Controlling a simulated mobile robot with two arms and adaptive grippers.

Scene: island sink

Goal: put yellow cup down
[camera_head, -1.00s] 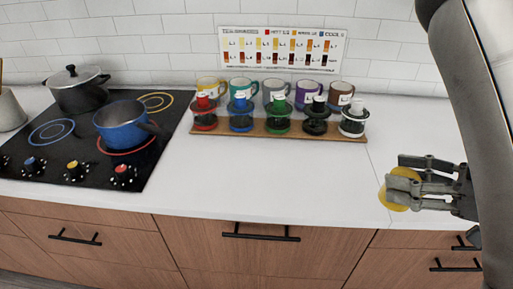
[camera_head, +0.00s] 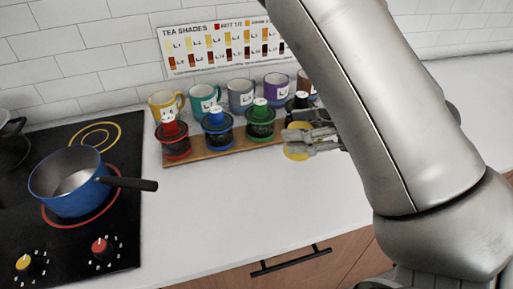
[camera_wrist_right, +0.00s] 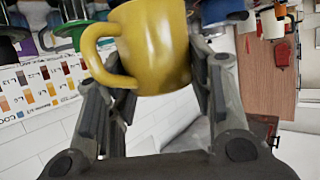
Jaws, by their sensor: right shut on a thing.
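The yellow cup (camera_head: 296,153) is held in my right gripper (camera_head: 310,140), beside the right part of the row of jars. Its height above the white counter is hard to judge. In the right wrist view the yellow cup (camera_wrist_right: 158,45) sits between the two fingers, with its handle toward the left of the picture. My right gripper (camera_wrist_right: 160,85) is shut on it. The arm hides part of the gripper and the counter behind it. My left gripper is not in view.
A wooden board (camera_head: 213,153) carries several lidded jars. Several mugs stand behind it, including another yellow mug (camera_head: 165,102). A blue pot (camera_head: 68,183) sits on the black cooktop (camera_head: 120,215). The white counter (camera_head: 205,205) in front of the board is clear.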

